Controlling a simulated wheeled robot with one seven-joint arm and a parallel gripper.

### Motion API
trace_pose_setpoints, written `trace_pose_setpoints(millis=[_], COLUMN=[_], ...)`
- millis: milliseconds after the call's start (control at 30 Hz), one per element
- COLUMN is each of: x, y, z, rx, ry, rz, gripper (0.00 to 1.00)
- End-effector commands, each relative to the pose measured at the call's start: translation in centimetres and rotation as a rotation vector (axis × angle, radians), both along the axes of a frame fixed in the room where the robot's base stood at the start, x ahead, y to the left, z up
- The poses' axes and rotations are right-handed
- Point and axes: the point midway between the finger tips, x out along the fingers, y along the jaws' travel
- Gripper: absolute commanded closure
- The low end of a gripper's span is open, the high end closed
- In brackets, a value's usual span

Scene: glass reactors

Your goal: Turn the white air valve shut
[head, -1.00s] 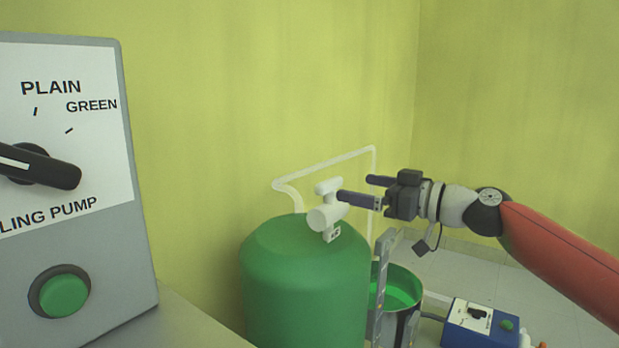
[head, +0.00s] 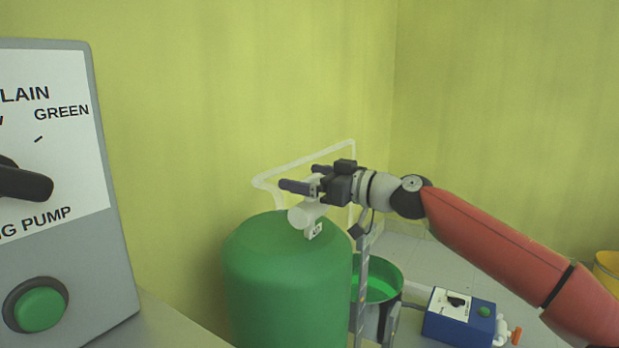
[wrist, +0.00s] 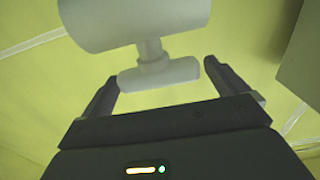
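The white air valve (head: 303,215) sits on top of the green tank (head: 285,275) in the head view. In the wrist view its thick white body (wrist: 135,20) is at the top. Its T-shaped handle (wrist: 160,74) lies crosswise between the two fingers. My gripper (head: 297,178) is at the handle in the head view, and it also shows in the wrist view (wrist: 158,78). The fingers are open, one on each side of the handle, with small gaps at both handle ends. The fingers partly hide the handle in the head view.
A white pipe (head: 310,163) loops behind the valve. A grey pump panel (head: 112,270) stands close at the left. A bucket of green liquid (head: 378,280), a blue control box (head: 458,318) and a yellow container (head: 607,270) are lower right.

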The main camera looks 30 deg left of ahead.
Motion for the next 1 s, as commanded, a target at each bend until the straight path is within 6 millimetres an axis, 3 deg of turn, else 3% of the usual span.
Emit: trace_pose_setpoints(millis=[33,333,667,1000], x=[0.0,-0.01,-0.08,-0.27], y=[-0.01,-0.03,-0.04,0.03], z=[0.0,0.01,-0.23,-0.23], rx=[0.0,0.0,-0.001,-0.004], ry=[0.0,0.0,-0.004,-0.012], rz=[0.0,0.0,-0.051,-0.292], gripper=[0.08,0.46,0.46,0.46])
